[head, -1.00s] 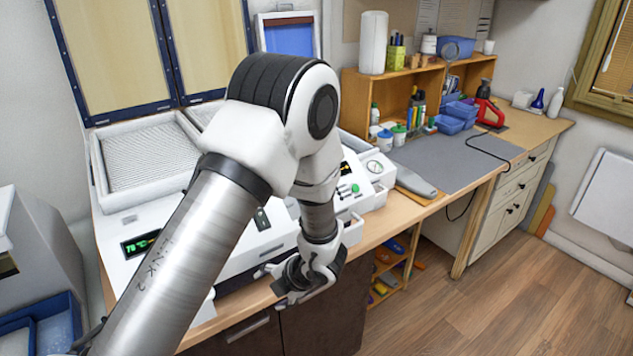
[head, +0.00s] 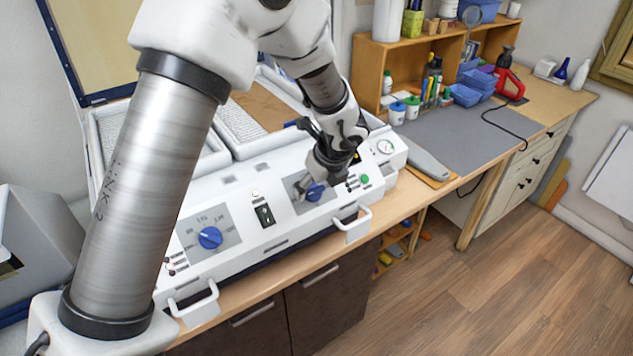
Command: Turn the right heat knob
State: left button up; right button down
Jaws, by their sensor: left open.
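The white forming machine (head: 285,232) stands on the wooden bench with its front panel facing me. The right heat knob (head: 315,192) is blue and sits on a grey dial plate on the right part of the panel, partly covered by my gripper. The left heat knob (head: 210,237) is blue too, on its own dial plate, fully in view. My left gripper (head: 308,187) is open, pointing down at the right knob, with its fingers close around or just above it. I cannot tell whether they touch it. My right gripper is not in view.
Two white handles (head: 352,224) stick out from the machine's front. A black switch (head: 264,214) sits between the dials, and a green button (head: 365,179) and gauge (head: 385,146) lie right of the right knob. A grey mat (head: 465,135) lies farther right.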

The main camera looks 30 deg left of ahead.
pick_arm(q)
jog(key=shift+w+a+f, duration=0.6)
jog(key=shift+w+f, duration=0.1)
jog(key=shift+w, duration=0.05)
jog(key=shift+s+d+r, duration=0.35)
jog(key=shift+s, duration=0.15)
jog(key=c, duration=1.2)
jog(key=shift+o, duration=0.2)
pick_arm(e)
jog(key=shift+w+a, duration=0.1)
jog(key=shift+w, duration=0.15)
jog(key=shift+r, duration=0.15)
